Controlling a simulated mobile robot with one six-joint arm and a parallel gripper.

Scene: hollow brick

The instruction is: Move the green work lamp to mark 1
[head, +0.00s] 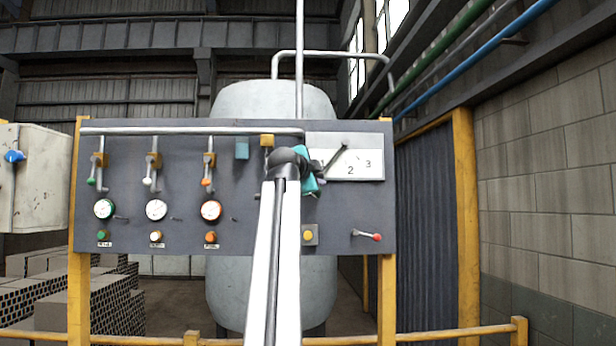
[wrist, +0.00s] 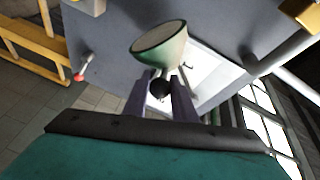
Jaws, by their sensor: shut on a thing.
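The green work lamp (wrist: 160,45) shows in the wrist view as a pale green cone with a wide round rim. A dark ball sits at its narrow end. My gripper (wrist: 160,92) has its two dark fingers closed around this ball, with the lamp beyond the fingertips. In the head view my gripper (head: 318,165) is in front of the white plate (head: 372,142), at its left part. The numerals 2 and 3 show on the plate; no numeral 1 is visible, and my arm and gripper cover part of that area. The lamp is not clearly made out in the head view.
The grey panel (head: 250,215) carries gauges, valves and buttons. A red-tipped lever (head: 376,237) juts out below the plate, also seen in the wrist view (wrist: 78,76). A pale pipe (head: 190,130) runs along the panel top. A yellow rail (head: 440,335) crosses low in front.

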